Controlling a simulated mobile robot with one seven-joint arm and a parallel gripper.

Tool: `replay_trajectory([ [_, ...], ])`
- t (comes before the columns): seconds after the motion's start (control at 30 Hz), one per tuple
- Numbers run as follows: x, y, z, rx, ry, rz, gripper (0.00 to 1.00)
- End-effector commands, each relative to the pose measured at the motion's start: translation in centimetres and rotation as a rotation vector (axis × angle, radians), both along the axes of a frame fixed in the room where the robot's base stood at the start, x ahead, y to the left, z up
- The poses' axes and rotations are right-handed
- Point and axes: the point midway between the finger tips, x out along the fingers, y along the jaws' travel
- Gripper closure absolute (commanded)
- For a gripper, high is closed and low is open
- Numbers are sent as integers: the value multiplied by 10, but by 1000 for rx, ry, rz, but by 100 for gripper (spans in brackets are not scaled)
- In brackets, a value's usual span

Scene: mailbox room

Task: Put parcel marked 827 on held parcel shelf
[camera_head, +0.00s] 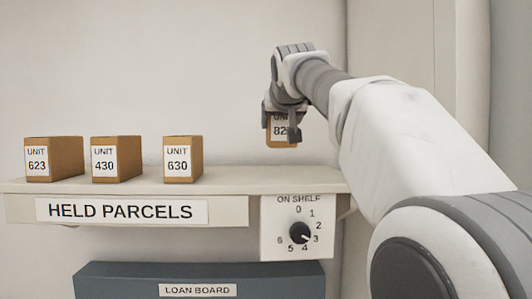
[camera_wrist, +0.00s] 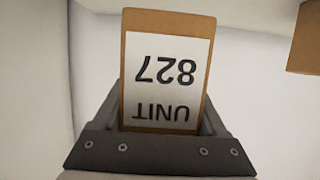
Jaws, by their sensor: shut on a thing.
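The parcel marked UNIT 827 (camera_wrist: 168,25) is a small brown box with a white label, upside down in the wrist view. It also shows in the head view (camera_head: 283,144), partly hidden by my fingers. My gripper (camera_head: 295,125) is shut on it, and it also shows in the wrist view (camera_wrist: 167,120). The parcel is over the right part of the held parcel shelf (camera_head: 232,180), near the shelf's height; its bottom looks a little above the shelf top. I cannot tell its depth over the shelf exactly.
Parcels 623 (camera_head: 68,158), 430 (camera_head: 128,158) and 630 (camera_head: 188,158) stand on the shelf's left and middle. The shelf top right of 630 is clear. Below are a dial plate (camera_head: 275,245) with its knob (camera_head: 299,233) pointing near 3, and a blue loan board (camera_head: 120,282).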

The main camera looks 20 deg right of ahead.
Motion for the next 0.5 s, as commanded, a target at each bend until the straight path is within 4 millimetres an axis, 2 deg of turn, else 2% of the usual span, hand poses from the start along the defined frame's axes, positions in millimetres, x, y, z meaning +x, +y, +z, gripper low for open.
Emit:
replay_trajectory([
  [0.03,-5,8,-2,-1,-4,3,100],
  [0.23,-18,30,-17,-1,-4,3,100],
  [0.5,-23,38,-29,0,-3,1,100],
])
